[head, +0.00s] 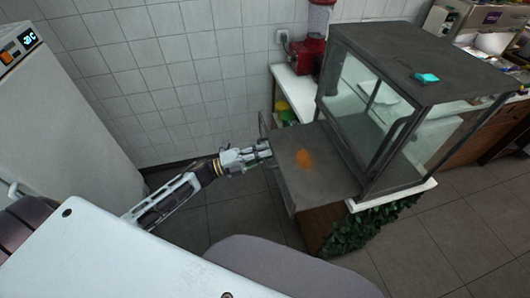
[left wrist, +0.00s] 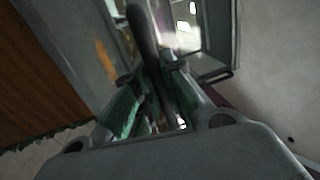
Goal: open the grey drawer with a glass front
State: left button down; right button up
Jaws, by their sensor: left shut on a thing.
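The grey drawer (head: 318,165) juts out to the left from under the glass-walled display case (head: 385,110). A flat grey panel with an orange patch shows on it. My left gripper (head: 264,152) is at the drawer's outer left end in the head view. In the left wrist view the two green-padded fingers (left wrist: 155,98) are shut around a dark bar, the drawer handle (left wrist: 146,40). The glass front is seen nearly edge-on, and the grip itself is small in the head view. My right gripper is not in view.
A turquoise block (head: 427,78) lies on top of the case. A red blender (head: 310,50) stands on the white counter behind. Green leaves (head: 372,222) hang below the case. A white cabinet (head: 60,110) stands at left; the tiled floor between is clear.

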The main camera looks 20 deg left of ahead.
pick_arm(q)
jog(key=c, duration=1.5)
grip_release()
jog(key=v, duration=1.2)
jog(key=shift+n, duration=0.3)
